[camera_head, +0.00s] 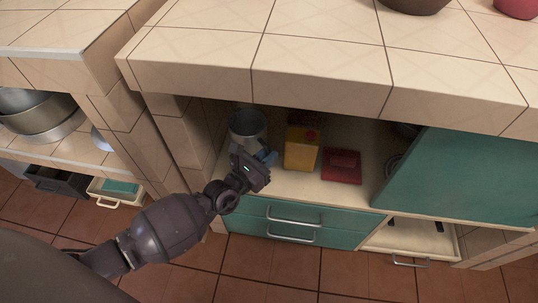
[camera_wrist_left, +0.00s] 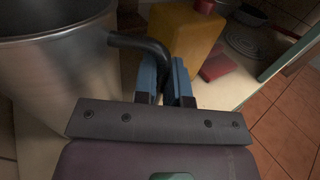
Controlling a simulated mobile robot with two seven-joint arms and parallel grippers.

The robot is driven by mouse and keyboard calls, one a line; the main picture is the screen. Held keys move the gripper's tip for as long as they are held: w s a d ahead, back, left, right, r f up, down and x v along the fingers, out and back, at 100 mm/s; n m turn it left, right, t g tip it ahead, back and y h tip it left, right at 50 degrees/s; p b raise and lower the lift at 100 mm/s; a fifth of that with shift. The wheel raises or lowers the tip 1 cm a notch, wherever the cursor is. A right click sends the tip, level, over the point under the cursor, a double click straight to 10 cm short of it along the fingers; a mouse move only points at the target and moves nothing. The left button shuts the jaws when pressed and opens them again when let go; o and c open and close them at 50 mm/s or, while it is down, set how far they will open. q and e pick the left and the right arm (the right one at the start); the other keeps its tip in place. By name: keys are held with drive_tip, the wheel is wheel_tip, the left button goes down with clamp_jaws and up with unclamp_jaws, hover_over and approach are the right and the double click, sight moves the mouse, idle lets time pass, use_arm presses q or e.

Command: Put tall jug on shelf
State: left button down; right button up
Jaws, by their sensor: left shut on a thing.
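The tall jug (camera_head: 248,122) is a grey metal vessel, standing upright inside the open compartment under the counter, at its left side. It fills the left of the left wrist view (camera_wrist_left: 55,65), where its black handle (camera_wrist_left: 138,42) curves out to the right. My left gripper (camera_head: 266,156) is at the jug's front right. Its blue fingertips (camera_wrist_left: 165,80) are shut on the handle. The shelf (camera_head: 312,190) is the pale board of this compartment. Whether the jug's base touches the board is hidden by my gripper. My right gripper is not in view.
A yellow container (camera_head: 300,155) with a red top and a red box (camera_head: 342,167) stand right of the jug. A teal door panel (camera_head: 460,175) covers the right side. The tiled counter (camera_head: 320,60) overhangs above. Teal drawers (camera_head: 300,222) lie below. Metal pots (camera_head: 42,118) sit at far left.

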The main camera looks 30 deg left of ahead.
use_arm(q)
drive_tip(key=c, duration=1.2)
unclamp_jaws()
drive_tip(key=shift+f, duration=0.1)
drive_tip(key=shift+r, duration=0.2)
drive_tip(key=shift+s+a, duration=0.1)
drive_tip(key=shift+s, duration=0.05)
drive_tip(key=p+v, duration=0.1)
drive_tip(key=v, duration=1)
drive_tip(key=shift+s, duration=0.35)
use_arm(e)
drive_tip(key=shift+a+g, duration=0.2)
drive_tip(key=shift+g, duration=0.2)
use_arm(q)
drive_tip(key=shift+r, duration=0.1)
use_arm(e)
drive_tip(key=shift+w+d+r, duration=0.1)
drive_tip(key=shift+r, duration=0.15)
